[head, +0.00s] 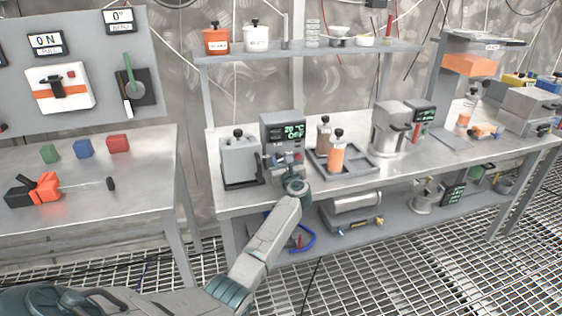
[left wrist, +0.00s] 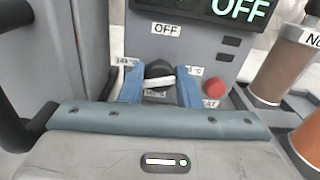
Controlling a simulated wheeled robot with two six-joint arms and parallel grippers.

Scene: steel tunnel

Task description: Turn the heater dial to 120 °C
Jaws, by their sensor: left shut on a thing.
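The heater (head: 283,124) is a grey box on the long bench. Its dark display shows green characters, with OFF legible in the left wrist view (left wrist: 240,9). Its dial (left wrist: 158,69) is a black knob with a white bar, under an OFF label. The bar lies nearly level with a slight tilt. Other labels around the dial are partly covered or too small to read surely. My left gripper (left wrist: 160,90) has its blue fingers on both sides of the dial, shut on it. It also shows at the heater front in the head view (head: 286,163). My right gripper is out of view.
A red button (left wrist: 213,89) sits right of the dial. A lidded grey container (head: 240,160) stands left of the heater. A tray (head: 322,166) with brown and orange bottles stands close on the right. A shelf (head: 330,53) runs above.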

